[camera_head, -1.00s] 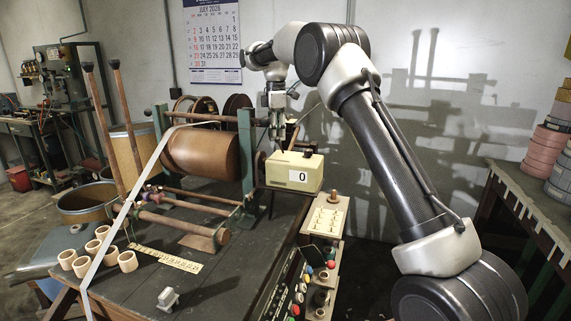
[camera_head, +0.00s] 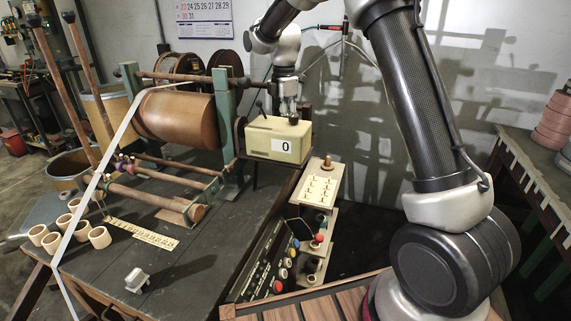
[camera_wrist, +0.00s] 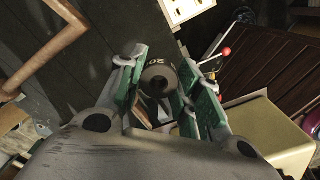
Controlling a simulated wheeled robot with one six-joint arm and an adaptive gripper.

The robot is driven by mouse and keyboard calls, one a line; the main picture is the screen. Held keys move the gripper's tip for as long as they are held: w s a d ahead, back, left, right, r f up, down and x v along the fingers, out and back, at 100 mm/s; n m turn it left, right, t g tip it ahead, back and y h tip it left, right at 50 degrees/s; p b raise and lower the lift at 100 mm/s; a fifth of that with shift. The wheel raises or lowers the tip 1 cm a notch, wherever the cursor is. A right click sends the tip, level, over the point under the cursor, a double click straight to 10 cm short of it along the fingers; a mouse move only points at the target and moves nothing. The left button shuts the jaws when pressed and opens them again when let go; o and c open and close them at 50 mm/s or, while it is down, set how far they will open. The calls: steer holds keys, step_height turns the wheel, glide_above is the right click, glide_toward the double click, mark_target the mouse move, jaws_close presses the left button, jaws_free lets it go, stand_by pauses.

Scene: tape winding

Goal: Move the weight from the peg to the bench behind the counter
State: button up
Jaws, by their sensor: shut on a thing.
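The weight (camera_wrist: 160,73) is a dark round piece with a central hole and a "20" mark, between my finger pads in the wrist view. My gripper (camera_wrist: 156,88) has green-padded fingers and is shut on it. In the head view my gripper (camera_head: 289,112) is at the far side of the counter (camera_head: 278,140), a cream box showing 0. The counter also shows at lower right in the wrist view (camera_wrist: 275,130). The bench (camera_head: 195,265) has a dark top. I cannot tell which part is the weight's peg.
A winding machine with a brown drum (camera_head: 178,120) stands left of the counter. Several wooden cups (camera_head: 100,237) and a small pale block (camera_head: 137,280) lie on the bench. A panel with coloured buttons (camera_head: 285,262) and a cream key block (camera_head: 320,190) are in front of the counter.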

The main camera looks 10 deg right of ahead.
mark_target(285, 169)
step_height(285, 169, down, 16)
steer(key=shift+r, duration=0.2)
steer(key=o, duration=1.1)
steer(key=shift+f, duration=0.1)
steer(key=shift+o, duration=0.2)
step_height(285, 169, up, 12)
steer(key=shift+r, duration=0.25)
